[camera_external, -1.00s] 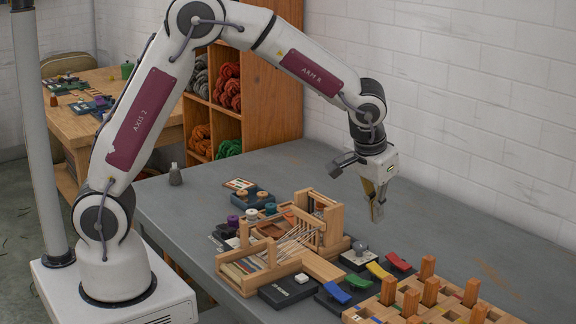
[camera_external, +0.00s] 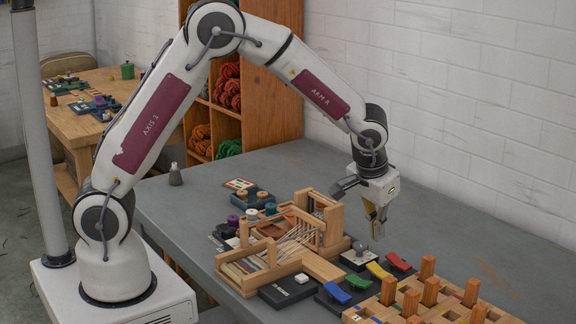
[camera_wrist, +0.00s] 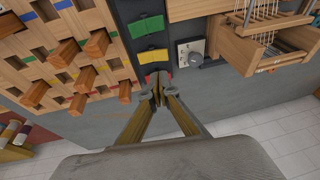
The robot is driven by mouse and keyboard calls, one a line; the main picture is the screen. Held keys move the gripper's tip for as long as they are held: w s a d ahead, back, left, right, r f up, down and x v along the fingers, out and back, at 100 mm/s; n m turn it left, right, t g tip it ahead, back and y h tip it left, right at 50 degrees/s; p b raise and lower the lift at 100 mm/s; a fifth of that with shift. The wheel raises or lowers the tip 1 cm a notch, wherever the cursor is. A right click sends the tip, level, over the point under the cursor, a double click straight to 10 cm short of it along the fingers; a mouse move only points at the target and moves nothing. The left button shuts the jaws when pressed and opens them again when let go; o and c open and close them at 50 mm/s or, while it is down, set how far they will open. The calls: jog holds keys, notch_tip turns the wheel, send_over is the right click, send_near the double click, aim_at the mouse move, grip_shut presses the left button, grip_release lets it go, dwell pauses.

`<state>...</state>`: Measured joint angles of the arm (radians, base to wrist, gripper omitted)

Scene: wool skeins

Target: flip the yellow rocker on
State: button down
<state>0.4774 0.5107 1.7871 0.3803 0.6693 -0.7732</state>
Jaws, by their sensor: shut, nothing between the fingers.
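The yellow rocker (camera_external: 377,270) is in a row of coloured rockers on a dark base, between the green rocker (camera_external: 357,281) and the red rocker (camera_external: 398,261). In the wrist view the yellow rocker (camera_wrist: 152,56) lies beyond my fingertips, with the red one (camera_wrist: 152,76) nearer to them and partly hidden. My gripper (camera_external: 378,233) is shut and empty, pointing down above the table, above and behind the red end of the row. Its fingertips (camera_wrist: 161,100) meet in the wrist view. I cannot tell which way the yellow rocker is tilted.
A pegboard with upright wooden pegs (camera_external: 431,290) stands to the right of the rockers. A grey box with a knob (camera_external: 360,257) and a wooden loom (camera_external: 333,226) are on the left. The table behind the row (camera_external: 450,232) is clear up to the white wall.

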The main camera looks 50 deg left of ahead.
send_over(373, 266)
jog(key=f, duration=0.6)
jog(key=shift+s+d+f, duration=0.15)
jog(key=shift+s+d, duration=0.25)
jog(key=shift+a+f, duration=0.25)
jog(key=shift+f, duration=0.7)
jog(key=shift+a+f, duration=0.4)
jog(key=shift+f, duration=0.15)
jog(key=shift+d+r, duration=0.1)
jog(key=shift+r, duration=0.05)
jog(key=shift+d+r, duration=0.1)
jog(key=shift+d, duration=0.15)
jog(key=shift+d+r, duration=0.15)
jog(key=shift+d, duration=0.3)
